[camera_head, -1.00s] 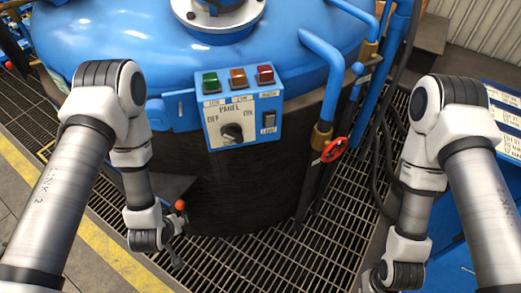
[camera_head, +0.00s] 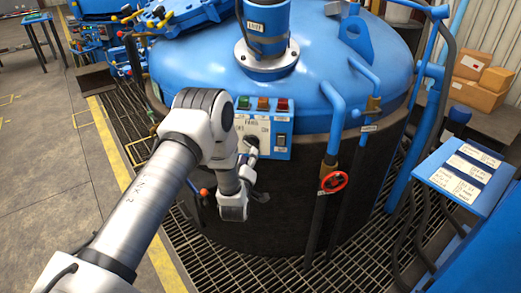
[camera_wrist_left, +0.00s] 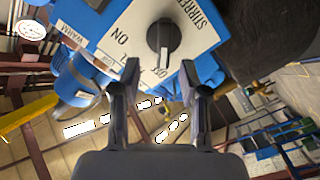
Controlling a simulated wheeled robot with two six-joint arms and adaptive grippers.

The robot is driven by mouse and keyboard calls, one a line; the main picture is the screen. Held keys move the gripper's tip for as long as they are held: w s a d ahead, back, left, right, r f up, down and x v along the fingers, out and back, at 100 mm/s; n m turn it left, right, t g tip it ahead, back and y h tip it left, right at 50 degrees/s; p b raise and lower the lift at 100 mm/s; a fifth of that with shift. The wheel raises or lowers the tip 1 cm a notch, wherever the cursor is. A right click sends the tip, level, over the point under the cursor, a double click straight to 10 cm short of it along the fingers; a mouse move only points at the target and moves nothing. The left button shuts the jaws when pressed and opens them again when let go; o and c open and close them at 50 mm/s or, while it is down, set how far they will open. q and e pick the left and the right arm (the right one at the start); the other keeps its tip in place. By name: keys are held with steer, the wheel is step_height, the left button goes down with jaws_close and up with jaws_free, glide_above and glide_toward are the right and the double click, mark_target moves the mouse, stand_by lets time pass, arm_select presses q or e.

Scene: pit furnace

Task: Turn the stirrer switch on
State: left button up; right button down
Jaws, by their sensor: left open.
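A blue control panel (camera_head: 270,152) with green, amber and red lights is on the furnace front. It has a dark round knob (camera_head: 252,143); the lettering there is too small to read surely. In the head view this gripper (camera_head: 254,176) is close to the panel's lower side. My right gripper is out of view.
A red valve wheel (camera_head: 334,182) and blue pipes stand right of the panel. A lever with an orange-red ball (camera_head: 204,191) is left of my left gripper. A blue lectern (camera_head: 470,175) stands at the right. Grating (camera_head: 290,265) surrounds the furnace.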

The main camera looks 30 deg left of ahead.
mark_target(250, 146)
arm_select(q)
steer(key=p+x, duration=0.1)
steer(key=x, duration=0.6)
steer(key=shift+f, duration=0.1)
steer(key=shift+w+a+f, duration=0.2)
steer(key=shift+w, duration=0.05)
jaws_close()
